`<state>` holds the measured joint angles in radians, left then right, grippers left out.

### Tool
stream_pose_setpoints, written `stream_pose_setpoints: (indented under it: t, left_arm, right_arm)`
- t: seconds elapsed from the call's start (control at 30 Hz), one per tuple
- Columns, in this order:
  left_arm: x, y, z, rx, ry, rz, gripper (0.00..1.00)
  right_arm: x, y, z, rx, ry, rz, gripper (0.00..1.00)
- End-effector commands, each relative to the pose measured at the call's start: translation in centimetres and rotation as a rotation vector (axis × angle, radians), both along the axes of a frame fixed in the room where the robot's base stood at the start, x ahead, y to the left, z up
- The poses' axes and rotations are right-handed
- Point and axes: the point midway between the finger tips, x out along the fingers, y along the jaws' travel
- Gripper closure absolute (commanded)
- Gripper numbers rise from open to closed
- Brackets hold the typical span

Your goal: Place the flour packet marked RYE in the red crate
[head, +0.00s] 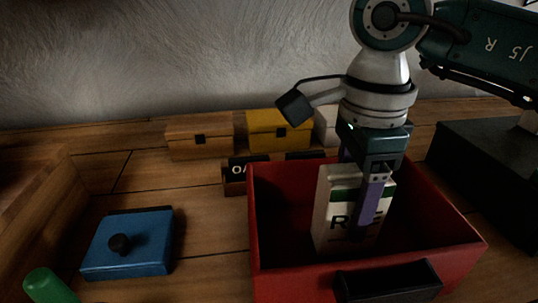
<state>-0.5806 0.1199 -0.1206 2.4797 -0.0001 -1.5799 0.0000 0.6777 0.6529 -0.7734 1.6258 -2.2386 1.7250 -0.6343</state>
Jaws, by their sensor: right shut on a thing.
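The white flour packet (325,223) has a green band and dark lettering; an R and part of an E show, with the middle covered by a finger. It is upright inside the red crate (276,275). My right gripper (367,225) comes down from above and is shut on the packet. I cannot tell whether the packet's bottom touches the crate floor, as the front wall hides it. The crate is open on top, with a black handle on its front. My left gripper is not in view.
A blue lid-like block with a knob (130,245) lies left of the crate, near a green rounded object (48,287). A wooden box (200,137), a yellow box (280,130) and a dark lettered block (236,177) stand behind. A black box (480,165) is at right.

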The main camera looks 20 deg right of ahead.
Motion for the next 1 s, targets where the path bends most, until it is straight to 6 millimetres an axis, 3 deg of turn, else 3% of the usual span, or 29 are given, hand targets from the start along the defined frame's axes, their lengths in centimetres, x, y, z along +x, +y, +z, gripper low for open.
stream_pose_setpoints:
  t: [0.47,0.5,0.73,1.0]
  left_arm:
    - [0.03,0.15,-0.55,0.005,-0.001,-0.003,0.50]
    - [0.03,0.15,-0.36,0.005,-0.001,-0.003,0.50]
    - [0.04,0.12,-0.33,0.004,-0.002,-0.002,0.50]
    - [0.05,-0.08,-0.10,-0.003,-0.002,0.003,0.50]
  right_arm:
    - [0.06,0.02,-1.27,0.001,-0.003,0.001,1.00]
    - [0.01,0.01,-1.13,0.001,-0.001,0.001,0.31]
    - [0.00,0.02,-1.11,0.001,-0.001,0.001,0.05]
    - [0.01,0.03,-0.88,0.001,-0.001,0.001,0.05]
